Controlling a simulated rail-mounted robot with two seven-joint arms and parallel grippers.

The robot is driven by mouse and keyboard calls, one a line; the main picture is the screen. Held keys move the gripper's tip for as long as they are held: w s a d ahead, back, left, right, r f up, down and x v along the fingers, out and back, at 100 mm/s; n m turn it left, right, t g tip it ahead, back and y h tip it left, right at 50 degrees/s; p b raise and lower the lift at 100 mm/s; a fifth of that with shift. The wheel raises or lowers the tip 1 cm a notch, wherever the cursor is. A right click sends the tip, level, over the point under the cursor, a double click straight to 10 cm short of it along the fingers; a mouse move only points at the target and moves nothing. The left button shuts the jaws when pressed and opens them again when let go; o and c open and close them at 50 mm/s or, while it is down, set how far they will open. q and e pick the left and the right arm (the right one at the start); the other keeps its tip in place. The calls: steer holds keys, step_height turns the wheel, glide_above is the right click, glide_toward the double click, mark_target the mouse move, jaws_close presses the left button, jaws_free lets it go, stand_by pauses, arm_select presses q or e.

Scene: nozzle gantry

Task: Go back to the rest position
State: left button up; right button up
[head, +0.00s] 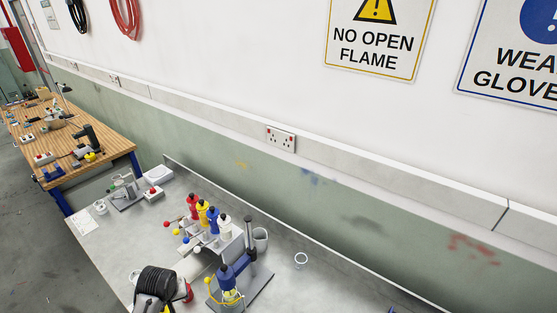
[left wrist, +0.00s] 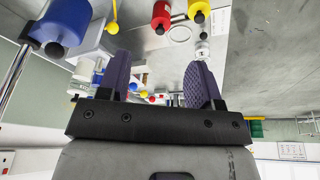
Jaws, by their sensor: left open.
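My left gripper (left wrist: 160,62) shows in the left wrist view with its two dark purple fingers spread apart. Nothing is held between them. Past the fingers lie the bench top and several small coloured parts. My right gripper is in neither view. In the head view a stand with a blue arm (head: 236,268) is on the grey bench (head: 310,287). Beside it is a row with red (head: 192,206), yellow (head: 203,213), blue (head: 214,219) and white (head: 225,228) bottles.
A white ring (head: 300,260) lies on the bench right of the stand. A grey cup (head: 260,239) stands behind the stand. A dark ribbed object (head: 157,283) is at the lower edge. A wooden workbench (head: 115,150) is at left. The wall (head: 400,210) bounds the bench's back.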

arm_select(q)
steer(key=d+r+m+t, duration=0.3)
steer(key=r+m, duration=0.2)
steer(key=r, duration=0.5)
steer(key=s+d+r+m+t+p, duration=0.1)
steer(key=s+d+r, duration=0.1)
steer(key=s, duration=0.4)
steer(key=s+d+r+m+t, duration=0.1)
steer(key=s+d+r, duration=0.15)
steer(key=s, duration=0.25)
steer(key=s+d+f+g, duration=0.1)
steer(key=s+f, duration=0.3)
steer(key=s, duration=0.4)
steer(key=s+d+f+g+h+p, duration=0.1)
steer(key=s+f+g, duration=0.1)
steer(key=s, duration=0.7)
steer(key=s+d+f+g, duration=0.1)
steer(key=s+f, duration=0.4)
steer(key=s, duration=0.3)
steer(key=shift+s+f+g+p, duration=0.15)
steer(key=shift+f+g+p, duration=0.15)
